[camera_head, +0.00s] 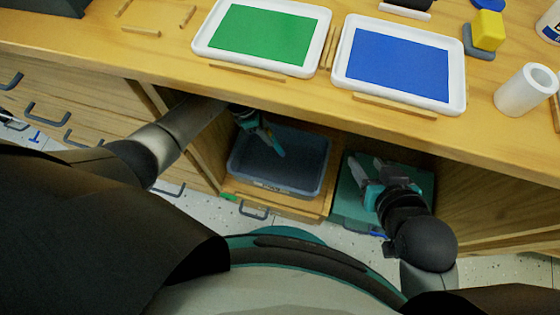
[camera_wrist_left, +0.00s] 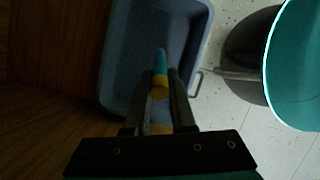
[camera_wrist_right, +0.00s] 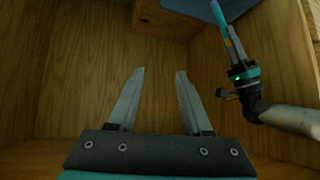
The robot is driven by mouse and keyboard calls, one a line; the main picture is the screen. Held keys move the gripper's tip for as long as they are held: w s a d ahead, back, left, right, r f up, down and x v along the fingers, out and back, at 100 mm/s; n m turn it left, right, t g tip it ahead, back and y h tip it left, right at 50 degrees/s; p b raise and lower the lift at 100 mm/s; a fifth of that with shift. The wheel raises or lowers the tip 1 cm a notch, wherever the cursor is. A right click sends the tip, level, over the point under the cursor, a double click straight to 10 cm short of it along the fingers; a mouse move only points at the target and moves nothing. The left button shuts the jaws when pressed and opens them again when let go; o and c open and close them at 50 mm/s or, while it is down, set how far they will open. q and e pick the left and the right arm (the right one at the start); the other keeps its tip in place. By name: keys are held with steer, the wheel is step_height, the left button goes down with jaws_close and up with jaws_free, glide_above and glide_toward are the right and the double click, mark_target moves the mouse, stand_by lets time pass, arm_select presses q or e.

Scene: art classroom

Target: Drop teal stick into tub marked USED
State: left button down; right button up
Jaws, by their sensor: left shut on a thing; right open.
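The teal stick (camera_wrist_left: 160,66) is held between the fingers of my left gripper (camera_wrist_left: 160,88), with a yellow part near the fingertips. In the head view my left gripper (camera_head: 262,132) is shut on the stick (camera_head: 276,146), which slants down over a blue-grey tub (camera_head: 240,178). The tub also shows below the stick in the left wrist view (camera_wrist_left: 118,60).
The tub sits on a pulled-out wooden drawer (camera_head: 285,203) under the counter (camera_head: 150,62). The counter edge overhangs the left arm's reach. White trays with green (camera_head: 212,12) and blue (camera_head: 341,70) sheets and a white cup (camera_head: 522,92) stand on top.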

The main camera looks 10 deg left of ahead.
arm_select(q)
steer(key=shift+f+b, duration=0.55)
steer(key=shift+f, duration=0.25)
steer(key=shift+f+b, duration=0.45)
steer(key=shift+f, duration=0.05)
steer(key=shift+f+b, duration=0.8)
steer(key=shift+f, duration=0.05)
arm_select(e)
steer(key=a+r+t+y, duration=0.3)
steer(key=a+t, duration=0.2)
steer(key=t, duration=0.1)
steer(key=shift+w+a+m+t, duration=0.25)
steer(key=shift+a+m+t, duration=0.05)
steer(key=shift+a, duration=0.05)
steer(key=shift+r, duration=0.1)
arm_select(q)
steer(key=c, duration=0.7)
jaws_free()
